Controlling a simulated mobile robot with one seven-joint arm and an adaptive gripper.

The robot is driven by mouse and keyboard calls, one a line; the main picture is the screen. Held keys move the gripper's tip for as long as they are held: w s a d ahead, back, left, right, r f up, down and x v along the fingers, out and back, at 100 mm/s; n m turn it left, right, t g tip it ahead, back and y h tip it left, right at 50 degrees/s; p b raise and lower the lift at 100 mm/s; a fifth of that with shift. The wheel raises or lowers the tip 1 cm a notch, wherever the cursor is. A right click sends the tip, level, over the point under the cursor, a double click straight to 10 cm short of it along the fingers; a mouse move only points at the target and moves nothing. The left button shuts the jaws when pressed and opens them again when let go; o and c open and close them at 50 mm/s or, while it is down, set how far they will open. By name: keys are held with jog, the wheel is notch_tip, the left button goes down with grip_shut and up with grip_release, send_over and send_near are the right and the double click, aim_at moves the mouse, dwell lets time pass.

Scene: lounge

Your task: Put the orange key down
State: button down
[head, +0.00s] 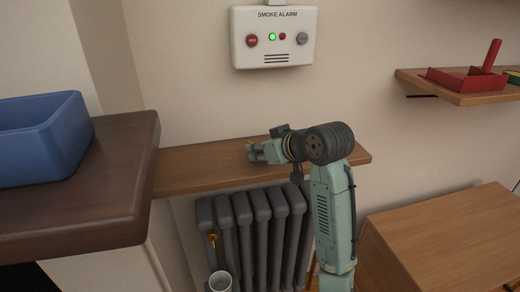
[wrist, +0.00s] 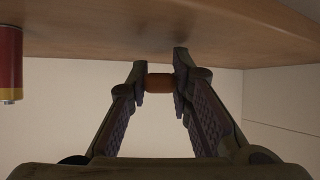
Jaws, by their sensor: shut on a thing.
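In the wrist view the gripper (wrist: 160,84) is shut on a small orange-brown piece, the orange key (wrist: 160,82), held between the fingertips. Only a short, rounded part of the key shows. The shelf surface (wrist: 90,35) fills the top of the wrist view, close to the fingertips. I cannot tell whether the key touches it. I cannot make out the key in the head view.
A red and gold battery (wrist: 10,65) is beside the gripper in the wrist view. A blue bin (head: 45,140) stands on the dark counter (head: 110,185) at left. A radiator (head: 260,225) is below the shelf. A smoke alarm (head: 275,50) hangs above.

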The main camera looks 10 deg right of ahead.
jog(key=shift+s+f, duration=0.1)
jog(key=shift+f, duration=0.55)
jog(key=c, duration=1.4)
grip_release()
jog(key=shift+a+f+b, duration=0.1)
jog(key=shift+f+b, duration=0.1)
jog(key=shift+b, duration=0.1)
jog(key=shift+c, duration=0.2)
jog(key=shift+r, duration=0.15)
jog(key=r+b+v, duration=0.1)
jog(key=v, duration=1.1)
jog(key=shift+r, duration=0.25)
